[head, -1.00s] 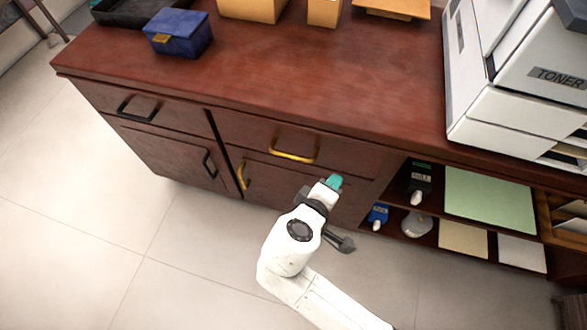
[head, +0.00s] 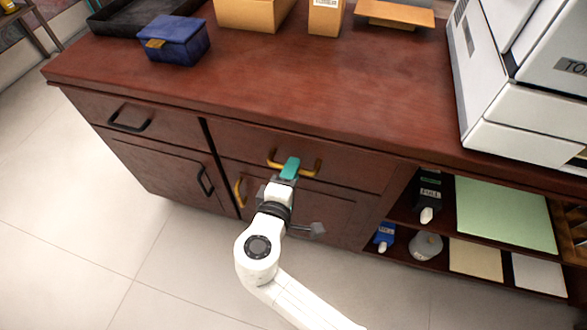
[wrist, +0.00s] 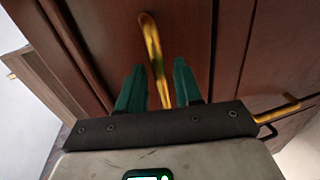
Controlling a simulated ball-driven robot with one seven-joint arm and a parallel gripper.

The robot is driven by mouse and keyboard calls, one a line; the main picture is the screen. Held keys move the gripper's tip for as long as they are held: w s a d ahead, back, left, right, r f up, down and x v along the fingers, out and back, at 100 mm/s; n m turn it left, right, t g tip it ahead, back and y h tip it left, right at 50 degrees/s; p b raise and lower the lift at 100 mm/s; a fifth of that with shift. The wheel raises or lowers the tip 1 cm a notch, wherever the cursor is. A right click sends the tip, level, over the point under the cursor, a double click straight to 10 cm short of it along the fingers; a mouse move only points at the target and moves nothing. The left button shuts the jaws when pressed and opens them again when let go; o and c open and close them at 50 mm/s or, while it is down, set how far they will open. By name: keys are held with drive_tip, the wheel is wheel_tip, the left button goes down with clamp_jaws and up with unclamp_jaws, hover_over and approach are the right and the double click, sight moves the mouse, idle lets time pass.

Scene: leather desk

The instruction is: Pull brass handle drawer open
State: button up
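The brass handle (head: 313,170) is a horizontal bar on the upper drawer front (head: 350,165) of the reddish-brown desk. The drawer looks flush and closed. My gripper (head: 290,168) is at the handle, and its teal fingers cover the bar's middle in the head view. In the wrist view the brass handle (wrist: 152,40) runs between the two teal fingers of my gripper (wrist: 158,75). The fingers are apart, with gaps visible beside the bar. Its lower end is hidden behind the gripper body.
A door below has a vertical brass handle (head: 239,192). Left of it are a drawer and door with black handles (head: 128,124). Open shelves with a green sheet (head: 505,213) and bottles are at right. A blue box (head: 174,42) and white printer (head: 520,110) stand on top.

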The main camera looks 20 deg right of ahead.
drive_tip(key=shift+x, duration=0.9)
clamp_jaws()
